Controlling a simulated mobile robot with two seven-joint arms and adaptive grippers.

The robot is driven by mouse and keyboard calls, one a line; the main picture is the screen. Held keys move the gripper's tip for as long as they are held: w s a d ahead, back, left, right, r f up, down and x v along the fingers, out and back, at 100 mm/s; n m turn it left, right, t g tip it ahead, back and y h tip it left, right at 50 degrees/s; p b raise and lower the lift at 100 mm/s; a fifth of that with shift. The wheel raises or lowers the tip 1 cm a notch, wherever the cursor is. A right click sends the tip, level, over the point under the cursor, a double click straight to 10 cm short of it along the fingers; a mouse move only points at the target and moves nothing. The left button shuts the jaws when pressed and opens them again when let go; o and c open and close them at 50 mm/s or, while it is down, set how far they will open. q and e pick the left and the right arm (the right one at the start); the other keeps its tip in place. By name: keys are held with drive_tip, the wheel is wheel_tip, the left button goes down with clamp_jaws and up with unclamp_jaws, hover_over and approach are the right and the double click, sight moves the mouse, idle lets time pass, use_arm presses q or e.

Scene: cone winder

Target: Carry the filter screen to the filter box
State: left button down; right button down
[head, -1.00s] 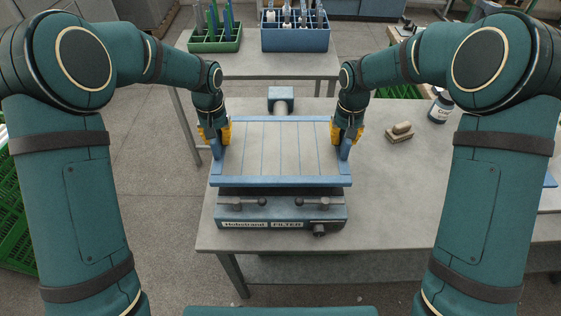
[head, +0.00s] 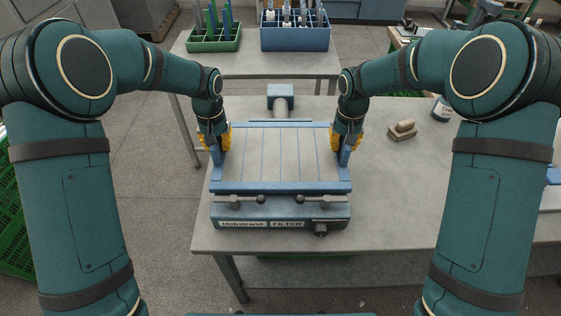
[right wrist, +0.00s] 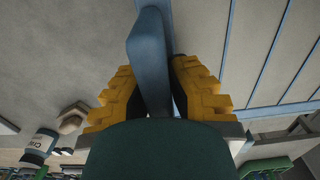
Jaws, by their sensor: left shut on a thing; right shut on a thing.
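The filter screen (head: 281,158) is a pale panel in a blue frame with dark blue dividing lines. It lies roughly level between my two grippers. My left gripper (head: 217,146) is shut on the screen's left side. My right gripper (head: 349,146) is shut on its right side; in the right wrist view its yellow fingers (right wrist: 150,95) clasp a blue handle. The filter box (head: 280,212), blue-grey with a "FILTER" label and knobs on its front, stands on the table under the screen. The screen hides the box's top, so I cannot tell whether they touch.
The grey table (head: 440,200) has free room to the right. A brush-like block (head: 403,130) and a bottle (head: 442,108) stand there. A green crate (head: 213,38) and a blue crate (head: 295,32) sit on the table behind.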

use_arm(q)
drive_tip(key=shift+f+b, duration=0.35)
drive_tip(key=shift+f, duration=0.1)
use_arm(e)
drive_tip(key=shift+f, duration=0.45)
use_arm(q)
drive_tip(key=c, duration=1.1)
unclamp_jaws()
drive_tip(key=shift+c, duration=0.2)
use_arm(e)
drive_tip(key=c, duration=1.1)
unclamp_jaws()
drive_tip(key=shift+c, duration=0.2)
use_arm(q)
drive_tip(key=shift+r, duration=0.1)
wheel_tip(320, 180, up, 12)
drive_tip(key=shift+f, duration=0.15)
use_arm(e)
wheel_tip(320, 180, up, 12)
drive_tip(key=shift+r, duration=0.1)
